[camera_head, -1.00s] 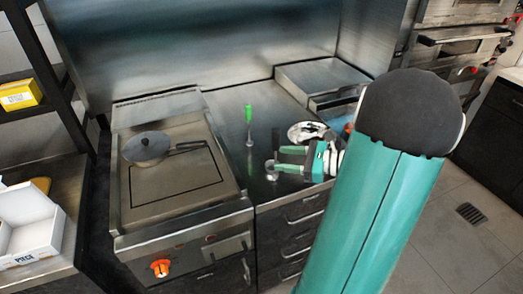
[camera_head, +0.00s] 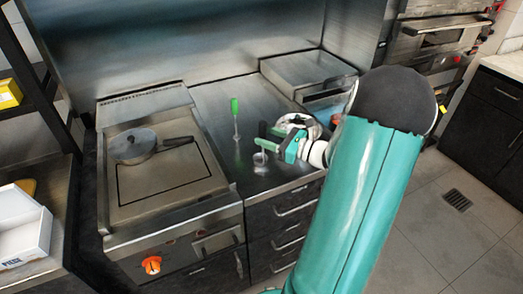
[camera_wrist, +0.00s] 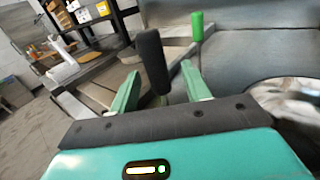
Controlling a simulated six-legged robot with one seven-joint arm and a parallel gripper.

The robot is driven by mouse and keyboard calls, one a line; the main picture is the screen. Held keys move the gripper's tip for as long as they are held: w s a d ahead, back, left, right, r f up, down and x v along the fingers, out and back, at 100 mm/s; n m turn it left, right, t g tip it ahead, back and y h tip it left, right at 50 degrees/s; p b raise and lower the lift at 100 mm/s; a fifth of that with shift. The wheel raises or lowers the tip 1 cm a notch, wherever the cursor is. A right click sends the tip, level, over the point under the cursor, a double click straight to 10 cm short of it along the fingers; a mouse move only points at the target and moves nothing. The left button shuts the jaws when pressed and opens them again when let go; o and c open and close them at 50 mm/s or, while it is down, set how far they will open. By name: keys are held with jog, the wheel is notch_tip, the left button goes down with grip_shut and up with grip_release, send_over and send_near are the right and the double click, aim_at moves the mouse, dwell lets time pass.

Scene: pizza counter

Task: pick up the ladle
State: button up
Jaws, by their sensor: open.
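The ladle's metal bowl (camera_head: 260,158) sits on the steel counter just below my gripper (camera_head: 264,138) in the head view. What seems to be its black upright handle (camera_wrist: 152,58) shows in the wrist view. The handle stands between the two green fingers of my gripper (camera_wrist: 160,78), tilted a little. The fingers are open, with a gap visible beside the handle. In the head view the handle is mostly hidden by the gripper.
A green-handled utensil (camera_head: 235,110) stands upright behind the gripper, and its green handle also shows in the wrist view (camera_wrist: 197,26). A pan (camera_head: 133,147) rests on the griddle (camera_head: 170,178) at left. A round white dish (camera_head: 307,121) lies just behind my wrist.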

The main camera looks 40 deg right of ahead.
jog(key=x, duration=0.4)
jog(key=shift+a, duration=0.1)
grip_shut()
jog(key=shift+r, duration=0.1)
jog(key=s+a+r, duration=0.3)
jog(key=s+r, duration=0.9)
jog(key=s, duration=0.1)
jog(key=shift+s+a+r, duration=0.2)
jog(key=shift+s+r, duration=0.1)
jog(key=shift+r, duration=0.1)
